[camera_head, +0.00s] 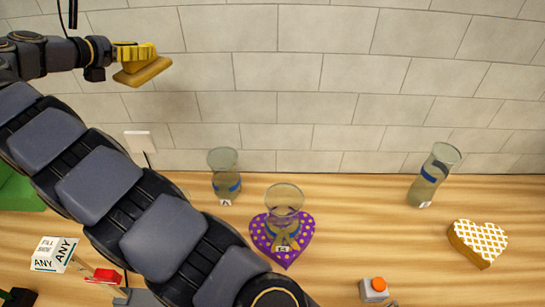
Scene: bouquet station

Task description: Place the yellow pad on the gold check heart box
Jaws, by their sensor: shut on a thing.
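My gripper (134,52) is high at the upper left, in front of the tiled wall. It is shut on the yellow pad (143,73), a flat mustard-coloured piece that hangs tilted under the fingers, clear of the table. The gold check heart box (477,241) sits on the wooden table at the far right, with a white and gold checked top. Its top looks bare. My gripper is far to the left of it and well above it.
A clear vase (285,200) stands on a purple dotted heart box (261,240) at the centre. Other vases stand at the back left (224,178) and back right (434,175). An orange-button box (374,289) is at the front. A sign cube (54,254) stands at the left.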

